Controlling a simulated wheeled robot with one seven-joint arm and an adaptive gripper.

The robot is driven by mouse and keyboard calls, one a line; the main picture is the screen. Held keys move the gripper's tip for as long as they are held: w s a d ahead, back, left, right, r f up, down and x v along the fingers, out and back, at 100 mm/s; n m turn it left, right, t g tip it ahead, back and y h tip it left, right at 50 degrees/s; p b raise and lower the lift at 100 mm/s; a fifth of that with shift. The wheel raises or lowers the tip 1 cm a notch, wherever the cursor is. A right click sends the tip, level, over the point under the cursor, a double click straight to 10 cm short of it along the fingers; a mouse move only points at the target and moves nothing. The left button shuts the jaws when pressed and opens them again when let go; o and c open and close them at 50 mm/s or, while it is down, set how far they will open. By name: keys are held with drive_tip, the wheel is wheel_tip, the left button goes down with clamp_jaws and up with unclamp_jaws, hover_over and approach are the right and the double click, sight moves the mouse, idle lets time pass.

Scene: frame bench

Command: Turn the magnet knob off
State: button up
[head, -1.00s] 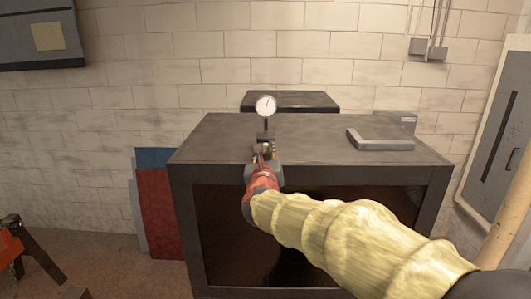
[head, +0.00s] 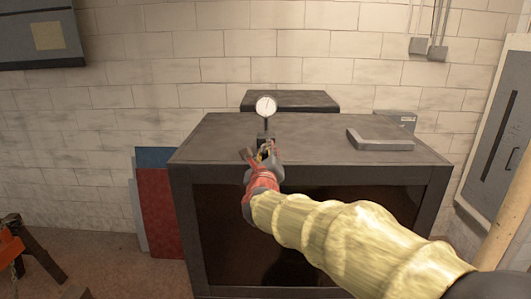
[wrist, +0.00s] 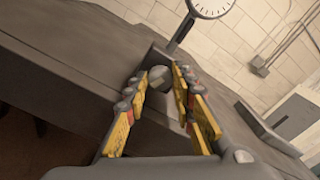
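A dial gauge (head: 266,107) with a white round face stands on a post on the dark bench (head: 215,135). Its face is partly cut off at the top of the wrist view (wrist: 211,6). The grey magnet base (wrist: 165,57) is at the foot of the post, with a small rounded grey knob (wrist: 159,78) on its near side. My gripper (head: 262,150) is at the bench's front edge, before the base. In the wrist view its yellow fingers (wrist: 160,82) are apart, with the knob between their tips. I cannot tell whether either finger touches it.
A flat grey L-shaped block (head: 380,139) lies on the bench's right side, with a small grey box (head: 396,119) behind it. The bench top left of the gauge is clear.

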drive_tip(key=o, duration=0.4)
drive_tip(key=shift+f, duration=0.1)
drive_tip(key=shift+c, duration=0.2)
drive_tip(key=m, duration=0.4)
drive_tip(key=s+b, duration=0.2)
drive_tip(key=s, duration=0.6)
drive_tip(key=s+d+f+m+g, duration=0.1)
drive_tip(key=s+f+m+g, duration=0.15)
drive_tip(key=f+m, duration=0.4)
drive_tip(key=s+f+m+g, duration=0.2)
drive_tip(key=f+m+g, duration=0.1)
drive_tip(key=f+m, duration=0.4)
drive_tip(key=s+a+f+m+g+y, duration=0.3)
drive_tip(key=s+a+f+m, duration=0.3)
drive_tip(key=m, duration=0.6)
drive_tip(key=shift+s+f+g+y+b, duration=0.35)
drive_tip(key=shift+s+f+g, duration=0.2)
drive_tip(key=shift+s+f, duration=0.9)
drive_tip(key=shift+s+r, duration=0.2)
drive_tip(key=shift+r, duration=0.15)
